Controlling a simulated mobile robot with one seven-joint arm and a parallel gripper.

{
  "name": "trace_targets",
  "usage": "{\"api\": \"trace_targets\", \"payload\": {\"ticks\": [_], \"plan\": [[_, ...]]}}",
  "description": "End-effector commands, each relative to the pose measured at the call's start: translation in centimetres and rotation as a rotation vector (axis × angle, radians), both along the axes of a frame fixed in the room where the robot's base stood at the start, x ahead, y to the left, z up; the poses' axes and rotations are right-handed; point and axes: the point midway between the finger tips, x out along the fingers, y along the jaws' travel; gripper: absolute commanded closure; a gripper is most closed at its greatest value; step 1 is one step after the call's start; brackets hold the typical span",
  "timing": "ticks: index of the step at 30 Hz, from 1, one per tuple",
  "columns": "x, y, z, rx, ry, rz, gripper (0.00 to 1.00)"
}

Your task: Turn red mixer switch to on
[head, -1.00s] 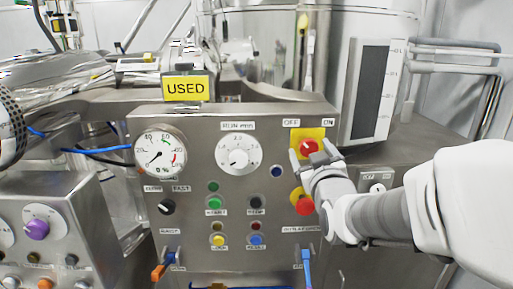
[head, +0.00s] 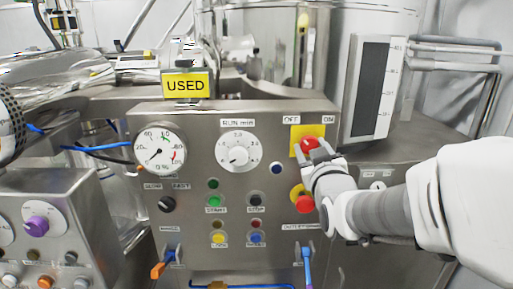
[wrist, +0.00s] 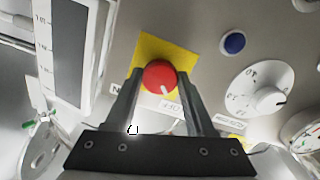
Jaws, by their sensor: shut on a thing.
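The red mixer switch (head: 309,143) sits on a yellow square plate (head: 296,133) at the upper right of the steel control panel, between the labels OFF and ON. In the wrist view the red knob (wrist: 159,77) has a short white mark at its lower right. My gripper (head: 310,150) reaches the knob from the right and below, with one finger on each side of it. It is shut on the knob. In the head view the fingers partly hide the knob and the lower part of its plate.
A red button on yellow (head: 303,199) lies just below my gripper. A blue button (head: 276,168) and a white dial (head: 238,153) are to the left. A level gauge (head: 372,90) stands at the upper right.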

Motion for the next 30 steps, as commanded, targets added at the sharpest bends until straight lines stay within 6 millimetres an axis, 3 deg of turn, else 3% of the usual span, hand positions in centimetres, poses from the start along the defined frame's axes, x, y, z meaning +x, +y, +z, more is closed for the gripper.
{"api": "trace_targets", "payload": {"ticks": [8,30], "plan": [[0.0,0.01,-0.42,0.148,-0.006,0.001,1.0],[0.0,0.09,-0.58,0.843,-0.004,0.004,1.0]]}}
